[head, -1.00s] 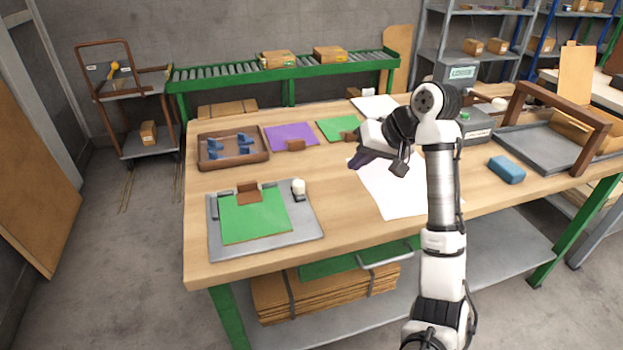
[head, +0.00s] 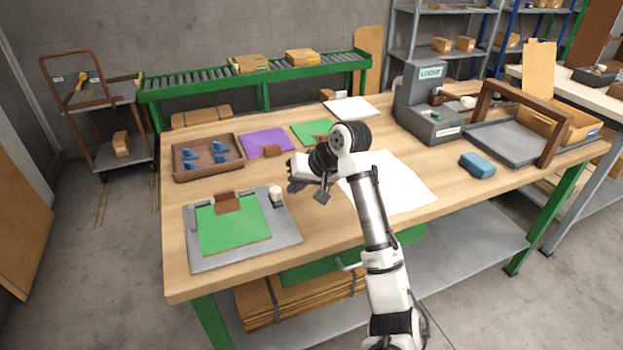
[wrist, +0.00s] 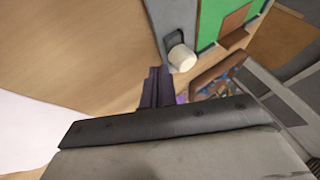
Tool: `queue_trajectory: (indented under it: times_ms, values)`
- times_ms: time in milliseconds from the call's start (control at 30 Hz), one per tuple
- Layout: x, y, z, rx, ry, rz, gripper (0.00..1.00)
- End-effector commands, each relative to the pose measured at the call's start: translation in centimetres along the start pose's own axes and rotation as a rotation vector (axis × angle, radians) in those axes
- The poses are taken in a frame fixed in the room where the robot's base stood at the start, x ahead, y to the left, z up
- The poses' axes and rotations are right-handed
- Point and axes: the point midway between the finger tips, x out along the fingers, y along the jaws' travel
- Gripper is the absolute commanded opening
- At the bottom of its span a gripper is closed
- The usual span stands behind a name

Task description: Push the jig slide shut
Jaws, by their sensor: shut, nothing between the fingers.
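The jig is a grey plate (head: 285,232) at the front left of the table. It holds a green sheet (head: 235,225) with a brown block (head: 227,202) at its back edge. A white knob (head: 277,193) on a dark slide piece stands at the plate's back right corner; the knob also shows in the wrist view (wrist: 181,58), with the dark slide piece (wrist: 173,39) beside it. My gripper (head: 296,187) is shut and empty, just right of the knob. In the wrist view its dark fingers (wrist: 155,86) point toward the knob; I cannot tell whether they touch it.
A brown tray with blue parts (head: 207,157), a purple sheet (head: 265,142) and another green sheet (head: 310,132) lie behind the jig. White paper (head: 395,190) lies under my arm. A blue block (head: 477,165) and a grey machine (head: 425,110) are farther right.

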Motion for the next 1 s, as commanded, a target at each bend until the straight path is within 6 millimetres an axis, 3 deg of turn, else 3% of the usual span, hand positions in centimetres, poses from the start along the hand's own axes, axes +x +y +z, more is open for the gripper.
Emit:
queue_trajectory:
  times_ms: [467,733,1000]
  values:
    - [0.5,-0.8,0.1,0.001,-0.001,0.000,0.00]
    - [1.4,-3.8,0.6,-0.001,-0.003,-0.004,0.00]
    - [1.8,-4.0,0.8,0.000,-0.003,-0.001,0.00]
